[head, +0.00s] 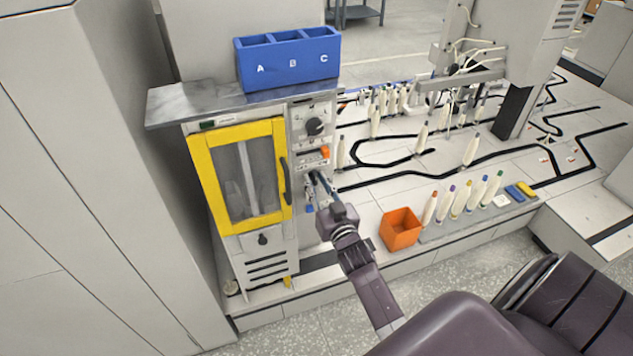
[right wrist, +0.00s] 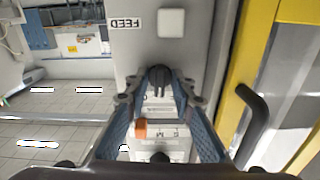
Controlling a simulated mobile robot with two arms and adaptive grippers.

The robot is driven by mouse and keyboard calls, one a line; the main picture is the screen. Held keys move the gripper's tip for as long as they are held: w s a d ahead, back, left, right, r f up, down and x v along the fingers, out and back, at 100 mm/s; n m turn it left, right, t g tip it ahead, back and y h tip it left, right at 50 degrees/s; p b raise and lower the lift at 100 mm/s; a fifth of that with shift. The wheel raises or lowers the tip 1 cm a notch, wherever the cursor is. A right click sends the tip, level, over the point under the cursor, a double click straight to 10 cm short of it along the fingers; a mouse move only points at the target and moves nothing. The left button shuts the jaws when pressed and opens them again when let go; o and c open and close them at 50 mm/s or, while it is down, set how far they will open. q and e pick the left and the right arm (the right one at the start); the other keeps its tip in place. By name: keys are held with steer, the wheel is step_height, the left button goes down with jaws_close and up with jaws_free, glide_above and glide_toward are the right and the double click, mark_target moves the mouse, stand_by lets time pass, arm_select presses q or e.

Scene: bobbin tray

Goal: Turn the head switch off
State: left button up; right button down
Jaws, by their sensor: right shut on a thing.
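The control panel (head: 297,140) is a narrow grey strip to the right of the yellow-framed door. It has a round black knob (head: 314,126) near the top and an orange control (head: 325,152) below it. My right gripper (head: 314,178) reaches the lower part of this panel and hides what it holds there. In the right wrist view, its blue-padded fingers close around a small black switch knob (right wrist: 159,82). The orange control (right wrist: 140,129) shows between the fingers, apart from them. The label at the held knob is not readable. My left gripper is not in view.
The yellow door frame (head: 202,172) with its black handle (head: 287,181) stands close beside my right gripper. A blue bin marked A, B, C (head: 289,62) sits on the metal shelf above. An orange box (head: 400,231) and several bobbins stand to the right.

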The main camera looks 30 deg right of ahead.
steer(key=n, duration=0.4)
steer(key=shift+f+n, duration=0.1)
steer(key=shift+n, duration=0.2)
steer(key=shift+n+b, duration=0.35)
steer(key=shift+n, duration=1.65)
steer(key=c, duration=2)
jaws_free()
steer(key=v, duration=1.2)
steer(key=shift+s, duration=0.1)
